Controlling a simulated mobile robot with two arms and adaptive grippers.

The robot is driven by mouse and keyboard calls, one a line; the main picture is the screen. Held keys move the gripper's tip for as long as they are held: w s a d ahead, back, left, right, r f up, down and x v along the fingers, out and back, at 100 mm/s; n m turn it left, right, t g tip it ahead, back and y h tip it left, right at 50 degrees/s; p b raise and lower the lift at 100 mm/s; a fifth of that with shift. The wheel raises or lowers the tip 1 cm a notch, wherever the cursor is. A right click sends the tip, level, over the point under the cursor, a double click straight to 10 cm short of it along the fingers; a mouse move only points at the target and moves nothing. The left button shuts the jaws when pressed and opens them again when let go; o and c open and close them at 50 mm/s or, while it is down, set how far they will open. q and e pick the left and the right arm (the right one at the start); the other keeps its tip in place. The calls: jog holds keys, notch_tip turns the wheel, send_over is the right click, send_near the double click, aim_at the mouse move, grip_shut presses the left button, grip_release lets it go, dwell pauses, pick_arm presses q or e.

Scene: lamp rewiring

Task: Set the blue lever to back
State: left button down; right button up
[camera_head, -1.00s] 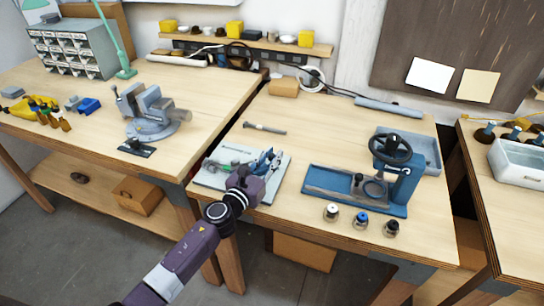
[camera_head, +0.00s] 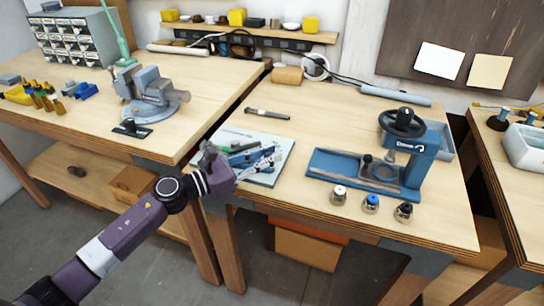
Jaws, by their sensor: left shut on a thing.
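A pale board (camera_head: 278,145) lies at the front left corner of the middle workbench and carries small blue and grey parts. My left gripper (camera_head: 262,161) reaches over its front edge from the left, with the fingers low over the board. It is shut on a slim blue part, which looks like the blue lever (camera_head: 243,156). The fingers and wrist cover much of it, so its exact setting is hard to see. My right gripper is not in view.
A blue press with a black handwheel (camera_head: 403,122) stands right of the board. Several small knobbed canisters (camera_head: 371,203) line the bench's front edge. A dark tool (camera_head: 267,114) lies behind the board. A vise (camera_head: 150,95) is on the left bench. The bench centre is clear.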

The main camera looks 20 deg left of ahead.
pick_arm(q)
jog(key=shift+s+a, duration=0.15)
jog(key=shift+s, duration=0.4)
jog(key=c, duration=1.8)
grip_release()
jog(key=shift+o, duration=0.2)
jog(key=v, duration=1.2)
jog(key=shift+a, duration=0.1)
